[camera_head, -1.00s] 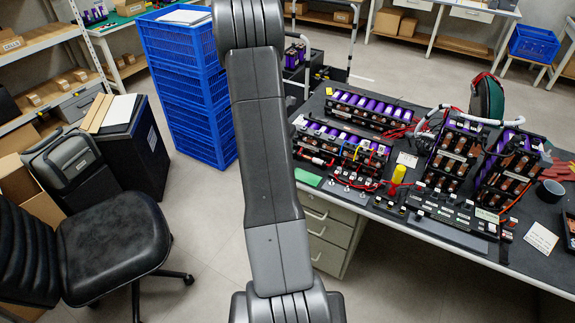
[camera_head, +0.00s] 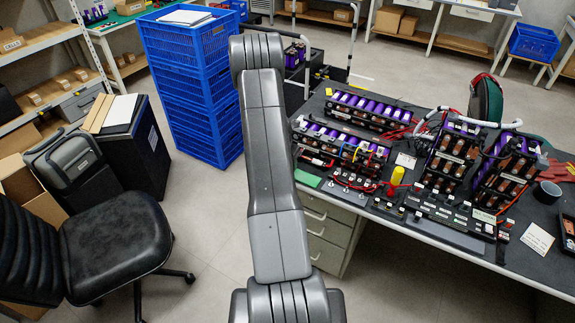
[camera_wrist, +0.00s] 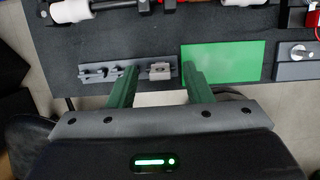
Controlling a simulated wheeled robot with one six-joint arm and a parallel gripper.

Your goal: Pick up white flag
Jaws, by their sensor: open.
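In the wrist view, a small pale grey-white piece (camera_wrist: 160,71), which looks like the white flag, sits at the right end of a slim grey holder on the dark desktop. My gripper (camera_wrist: 158,74) is open, its two green fingers spread to the left and right of this piece. Nothing is held between them. Whether the fingertips are at the piece's height I cannot tell. In the head view my gripper is out of sight, and I cannot pick out the flag there.
A green card (camera_wrist: 222,61) lies right of the fingers; it also shows in the head view (camera_head: 307,180). A grey block with a bolt (camera_wrist: 298,62) lies farther right. Battery modules (camera_head: 340,145) and a yellow-handled tool (camera_head: 397,176) crowd the desk (camera_head: 450,238). Blue crates (camera_head: 195,85) stand left.

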